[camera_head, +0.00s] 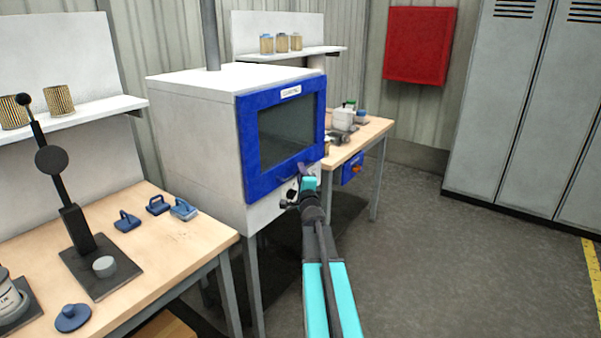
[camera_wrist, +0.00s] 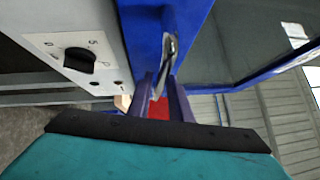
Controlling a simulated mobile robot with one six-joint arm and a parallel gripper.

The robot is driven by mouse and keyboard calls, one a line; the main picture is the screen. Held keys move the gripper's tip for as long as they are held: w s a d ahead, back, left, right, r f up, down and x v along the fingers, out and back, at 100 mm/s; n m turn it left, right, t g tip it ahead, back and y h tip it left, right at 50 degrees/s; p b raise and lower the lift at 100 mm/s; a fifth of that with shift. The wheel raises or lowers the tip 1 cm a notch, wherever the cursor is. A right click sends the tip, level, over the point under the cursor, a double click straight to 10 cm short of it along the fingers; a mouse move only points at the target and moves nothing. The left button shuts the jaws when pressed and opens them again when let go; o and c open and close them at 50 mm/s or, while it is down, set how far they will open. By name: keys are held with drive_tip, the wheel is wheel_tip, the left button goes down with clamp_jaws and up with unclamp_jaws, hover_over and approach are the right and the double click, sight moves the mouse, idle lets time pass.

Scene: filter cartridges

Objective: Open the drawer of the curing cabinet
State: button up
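The curing cabinet (camera_head: 195,120) is a white box with a blue window-fronted panel (camera_head: 243,150) on its front. That front looks closed against the body in the head view. My gripper (camera_head: 305,177) is at the panel's lower right, partly hidden by my arm. In the wrist view, a metal handle (camera_wrist: 169,52) stands out from the blue front (camera_wrist: 197,35). My gripper (camera_wrist: 162,92) is there with its two dark fingers apart and the handle's end between them. A gap shows between the fingers; I cannot tell whether either touches the handle.
A white panel with a black dial (camera_wrist: 80,60) is beside the handle. A workbench (camera_head: 170,245) with blue-handled tools and a black stand is at left. Another bench (camera_head: 365,132) is behind the cabinet. Grey lockers (camera_head: 510,110) stand at right; the floor (camera_head: 430,260) there is clear.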

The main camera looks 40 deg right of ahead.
drive_tip(key=shift+w+d, duration=0.15)
drive_tip(key=shift+w, duration=0.15)
drive_tip(key=shift+c, duration=0.2)
clamp_jaws()
drive_tip(key=shift+s+r, duration=0.1)
drive_tip(key=shift+s, duration=0.05)
